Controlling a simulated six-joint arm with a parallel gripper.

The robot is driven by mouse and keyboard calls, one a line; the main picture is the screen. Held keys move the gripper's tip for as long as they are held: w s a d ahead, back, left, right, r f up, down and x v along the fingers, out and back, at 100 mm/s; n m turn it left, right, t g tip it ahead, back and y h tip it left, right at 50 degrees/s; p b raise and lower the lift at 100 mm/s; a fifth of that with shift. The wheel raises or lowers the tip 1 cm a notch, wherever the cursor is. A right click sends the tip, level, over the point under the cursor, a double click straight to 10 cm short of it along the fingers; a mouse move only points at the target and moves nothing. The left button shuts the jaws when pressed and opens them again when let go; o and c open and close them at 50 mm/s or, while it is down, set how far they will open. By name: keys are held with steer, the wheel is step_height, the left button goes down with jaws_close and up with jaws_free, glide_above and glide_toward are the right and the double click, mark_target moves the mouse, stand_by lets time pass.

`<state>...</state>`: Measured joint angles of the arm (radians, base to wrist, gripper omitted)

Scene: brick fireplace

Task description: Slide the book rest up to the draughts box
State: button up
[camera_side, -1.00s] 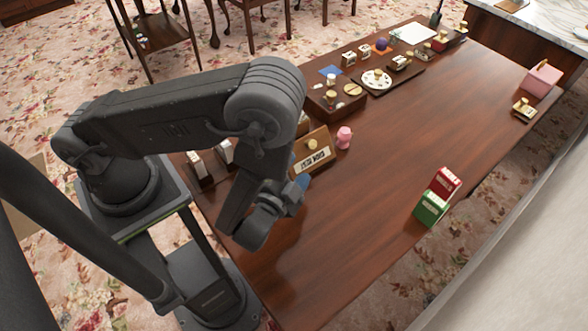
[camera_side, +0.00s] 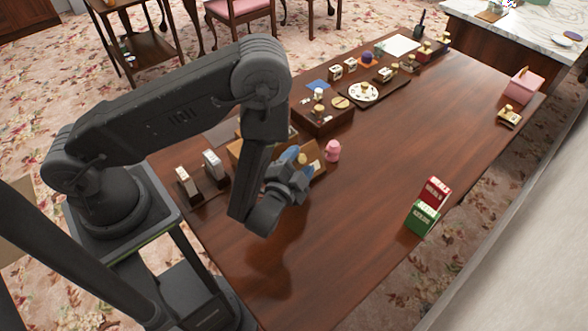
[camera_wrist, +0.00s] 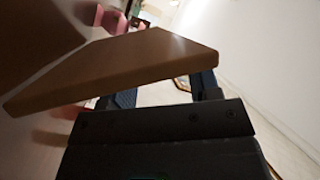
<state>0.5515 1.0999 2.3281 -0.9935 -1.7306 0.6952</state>
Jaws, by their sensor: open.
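The book rest is a brown wooden panel with a pale label and a knob (camera_side: 317,167), leaning on the table just beyond my gripper. In the wrist view its brown board (camera_wrist: 130,65) spans in front of my fingers. My gripper (camera_side: 288,167) has blue fingertips, is open and overlaps the book rest's left part in the side view. I cannot tell whether they touch. No label reads as draughts box; a dark brown wooden box (camera_side: 318,124) with small things on top stands behind the book rest, and red (camera_side: 434,192) and green (camera_side: 422,217) boxes stand at the right edge.
A pink knobbed piece (camera_side: 332,151) stands close to the book rest's right. Upright labelled blocks (camera_side: 213,166) stand to the left. A dark tray with a white dial (camera_side: 364,92) lies further back. A pink box (camera_side: 520,87) is at the far right. The table's middle is clear.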

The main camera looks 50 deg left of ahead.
jaws_close()
stand_by(0.6)
